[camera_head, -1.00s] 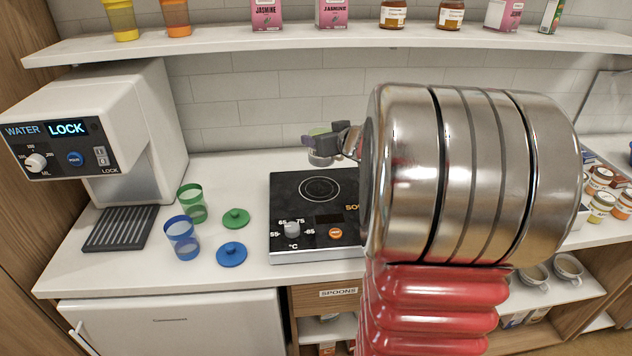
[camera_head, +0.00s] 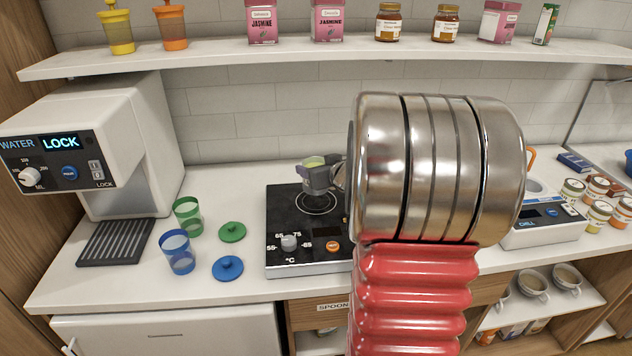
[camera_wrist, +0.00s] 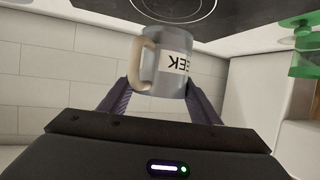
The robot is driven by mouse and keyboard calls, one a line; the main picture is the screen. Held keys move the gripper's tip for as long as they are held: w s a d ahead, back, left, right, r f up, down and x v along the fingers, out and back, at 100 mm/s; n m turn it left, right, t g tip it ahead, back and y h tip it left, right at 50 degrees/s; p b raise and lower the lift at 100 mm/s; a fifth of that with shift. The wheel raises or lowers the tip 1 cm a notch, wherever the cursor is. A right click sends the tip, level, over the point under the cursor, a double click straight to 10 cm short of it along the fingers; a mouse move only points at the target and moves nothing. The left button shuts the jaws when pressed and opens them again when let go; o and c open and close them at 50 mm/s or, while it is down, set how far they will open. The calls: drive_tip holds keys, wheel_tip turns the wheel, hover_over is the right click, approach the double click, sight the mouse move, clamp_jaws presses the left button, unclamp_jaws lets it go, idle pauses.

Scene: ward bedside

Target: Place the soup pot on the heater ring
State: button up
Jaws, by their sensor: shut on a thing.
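The soup pot (camera_wrist: 172,65) is a grey mug-like vessel with a beige handle and a white label reading "EEK" in part, inverted in the wrist view. In the head view its pale green contents (camera_head: 313,161) show above my gripper (camera_head: 321,176), which is shut on the pot. The wrist view shows my gripper's fingers (camera_wrist: 160,92) on both sides of it. The heater ring (camera_head: 316,202) is a circle on a black hotplate; it also shows in the wrist view (camera_wrist: 178,14). The pot appears over the ring's far side, upright; its gap is hard to tell.
A water dispenser (camera_head: 100,140) stands left. Green (camera_head: 188,217) and blue (camera_head: 177,252) cups and their lids lie between it and the hotplate (camera_head: 282,264). A chill unit (camera_head: 545,225) and jars stand right. A shelf (camera_head: 300,56) runs above. My arm hides the hotplate's right side.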

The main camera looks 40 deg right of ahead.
drive_tip(key=shift+f, duration=0.15)
drive_tip(key=shift+f, duration=1.9)
drive_tip(key=o, duration=1.3)
drive_tip(key=shift+f, duration=0.15)
drive_tip(key=shift+s, duration=0.1)
drive_tip(key=shift+s+r, duration=0.2)
drive_tip(key=shift+r, duration=0.05)
drive_tip(key=v, duration=1.1)
drive_tip(key=shift+s, duration=0.2)
